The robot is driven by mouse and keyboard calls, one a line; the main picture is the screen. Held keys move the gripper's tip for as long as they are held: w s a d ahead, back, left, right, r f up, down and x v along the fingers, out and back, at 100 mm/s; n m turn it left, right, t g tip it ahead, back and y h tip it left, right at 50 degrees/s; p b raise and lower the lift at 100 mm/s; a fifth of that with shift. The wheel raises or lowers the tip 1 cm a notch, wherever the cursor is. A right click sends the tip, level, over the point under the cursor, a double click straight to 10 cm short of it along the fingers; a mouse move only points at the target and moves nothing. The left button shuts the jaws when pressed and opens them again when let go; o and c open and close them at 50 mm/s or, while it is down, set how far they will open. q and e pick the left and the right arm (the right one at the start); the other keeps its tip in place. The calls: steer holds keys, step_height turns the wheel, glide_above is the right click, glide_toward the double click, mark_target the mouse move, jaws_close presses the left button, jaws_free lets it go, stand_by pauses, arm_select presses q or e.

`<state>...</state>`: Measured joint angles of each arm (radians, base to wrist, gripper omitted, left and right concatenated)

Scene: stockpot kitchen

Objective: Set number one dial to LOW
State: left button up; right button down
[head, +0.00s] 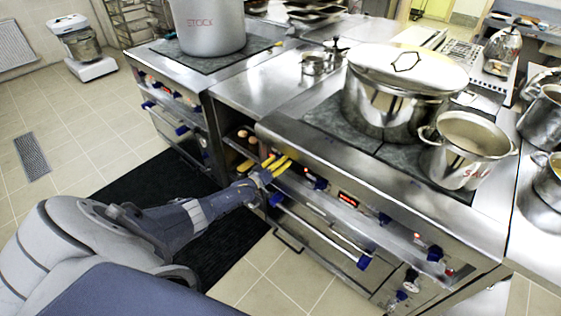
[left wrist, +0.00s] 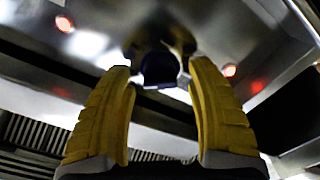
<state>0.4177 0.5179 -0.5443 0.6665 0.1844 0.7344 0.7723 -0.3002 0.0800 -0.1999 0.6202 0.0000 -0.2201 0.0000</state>
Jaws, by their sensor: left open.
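My left gripper (head: 276,164) reaches the front panel of the near range, its two yellow fingers open. In the left wrist view the gripper (left wrist: 160,70) has its fingertips to either side of a dark round dial (left wrist: 158,70), with a gap on both sides. Which number this dial has, and its setting, cannot be read. In the head view another dark blue dial (head: 316,182) is just right of the fingers on the same panel. My right gripper is not in view.
A lidded pot (head: 400,105) and an open pot (head: 466,150) stand on the near range's top. A red display (head: 348,198) and an oven handle (head: 325,232) are on its front. A STOCK pot (head: 209,25) stands on the far range.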

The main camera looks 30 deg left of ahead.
arm_select(q)
steer(key=shift+w, duration=0.15)
jaws_close()
stand_by(0.5)
steer(key=shift+m, duration=0.4)
steer(key=m, duration=0.9)
steer(key=shift+m, duration=0.7)
